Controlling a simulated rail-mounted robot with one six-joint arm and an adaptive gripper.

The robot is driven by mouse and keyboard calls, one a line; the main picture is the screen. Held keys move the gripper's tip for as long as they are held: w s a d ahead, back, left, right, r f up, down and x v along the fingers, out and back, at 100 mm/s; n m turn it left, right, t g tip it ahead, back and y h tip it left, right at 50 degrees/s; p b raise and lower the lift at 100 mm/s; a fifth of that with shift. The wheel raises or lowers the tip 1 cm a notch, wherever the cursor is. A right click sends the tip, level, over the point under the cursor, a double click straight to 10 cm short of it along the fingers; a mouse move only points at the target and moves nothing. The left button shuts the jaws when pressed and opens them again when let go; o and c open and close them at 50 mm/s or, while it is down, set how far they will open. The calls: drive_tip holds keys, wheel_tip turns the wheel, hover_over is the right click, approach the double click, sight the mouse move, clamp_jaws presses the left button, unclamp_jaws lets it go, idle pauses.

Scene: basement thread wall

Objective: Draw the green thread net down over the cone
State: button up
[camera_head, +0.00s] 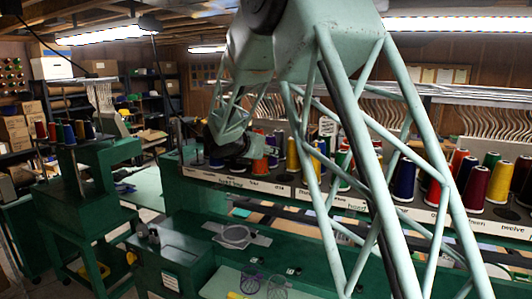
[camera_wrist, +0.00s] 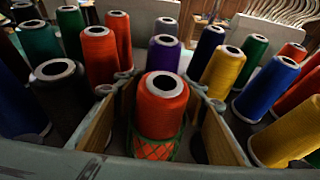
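In the wrist view, an orange-red thread cone (camera_wrist: 162,100) stands upright in the middle, its hollow top facing me. A green net (camera_wrist: 156,149) with open mesh wraps the lower part of this cone; its upper part is bare, and the net's bottom edge is hidden. My gripper (camera_wrist: 160,97) appears open, with tan-faced fingers on the left and right of the cone and visible gaps to it. In the head view my gripper (camera_head: 226,143) is low over the left part of the cone rack, its fingers hard to make out. The net is not distinguishable there.
Neighbouring cones crowd around: red (camera_wrist: 100,55), black (camera_wrist: 62,92), yellow (camera_wrist: 222,72) and blue (camera_wrist: 266,87). The labelled rack (camera_head: 335,197) runs rightward with several more cones. Below it, a green bench holds a round hoop (camera_head: 236,236) and mesh cups (camera_head: 275,287). A green machine (camera_head: 85,160) stands left.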

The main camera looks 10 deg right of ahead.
drive_tip(key=o, duration=0.7)
drive_tip(key=shift+o, duration=0.2)
drive_tip(key=shift+s, duration=0.1)
drive_tip(key=v, duration=1.2)
